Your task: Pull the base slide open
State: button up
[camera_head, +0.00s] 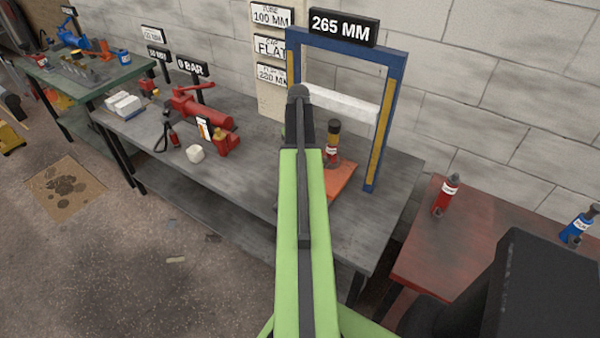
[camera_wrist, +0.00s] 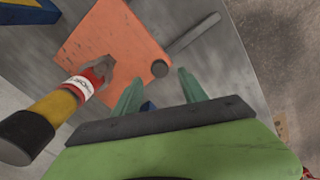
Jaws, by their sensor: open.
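The base slide is a flat orange plate (camera_head: 341,182) low in the blue frame on the grey bench; it also shows in the wrist view (camera_wrist: 112,38). A small dark round knob (camera_wrist: 160,68) sits at the plate's near edge. A red jack with a yellow and black top (camera_head: 333,140) stands on the plate; the wrist view shows it at the left (camera_wrist: 60,105). My gripper (camera_wrist: 160,77) is open, with its two green fingers apart and the knob showing between and just beyond their tips. Contact cannot be told. My arm hides the gripper in the head view.
The blue frame (camera_head: 395,88) with a white crossbar (camera_head: 342,103) rises around the plate under a "265 MM" sign (camera_head: 343,27). A grey bar (camera_wrist: 193,33) lies beside the plate. A red pump (camera_head: 205,112) stands left; a reddish table (camera_head: 470,235) is right.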

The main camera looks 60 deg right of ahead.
notch_tip(320, 180, down, 5)
jog(key=b, duration=0.3)
jog(key=shift+r, duration=0.2)
grip_shut()
dwell(0.9)
